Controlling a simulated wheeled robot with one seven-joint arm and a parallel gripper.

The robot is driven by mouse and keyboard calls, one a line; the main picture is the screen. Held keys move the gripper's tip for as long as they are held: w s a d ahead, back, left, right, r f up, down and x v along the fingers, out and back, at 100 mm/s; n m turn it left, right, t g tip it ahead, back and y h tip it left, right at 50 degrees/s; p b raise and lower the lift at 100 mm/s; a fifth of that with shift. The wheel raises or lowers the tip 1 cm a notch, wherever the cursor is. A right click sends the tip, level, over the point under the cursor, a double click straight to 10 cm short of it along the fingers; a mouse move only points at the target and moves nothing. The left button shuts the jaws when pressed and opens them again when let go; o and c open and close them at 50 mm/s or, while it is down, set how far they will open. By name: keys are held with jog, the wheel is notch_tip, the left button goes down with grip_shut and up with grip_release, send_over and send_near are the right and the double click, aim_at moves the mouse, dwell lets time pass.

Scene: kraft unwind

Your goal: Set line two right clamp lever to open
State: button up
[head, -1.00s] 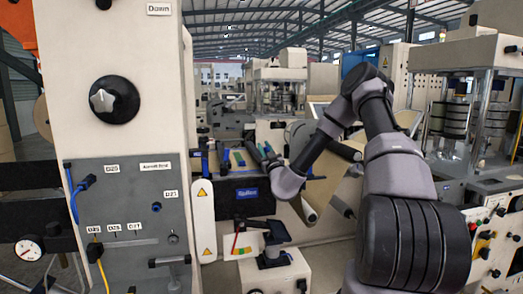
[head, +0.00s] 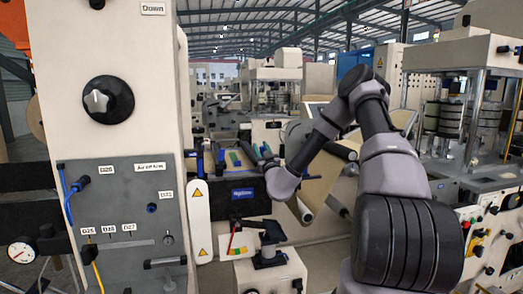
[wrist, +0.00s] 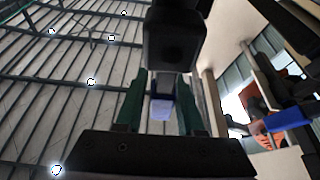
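My gripper shows in the wrist view (wrist: 160,112) as two dark green fingers standing apart above a black bar. Between them is a small pale bluish-white piece (wrist: 161,108), with gaps visible beside it. A black block (wrist: 175,38) is just beyond the fingertips; I cannot tell whether it belongs to a lever.
A tall cream cabinet with a black knob (head: 108,99) and grey panel (head: 130,215) stands close on the left. A black tool on a cream stand (head: 269,246) is below my wrist. A brown paper web (head: 322,185) lies beside my forearm. Machinery fills the right.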

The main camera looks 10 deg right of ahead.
jog(key=v, duration=1.1)
jog(key=shift+w, duration=0.1)
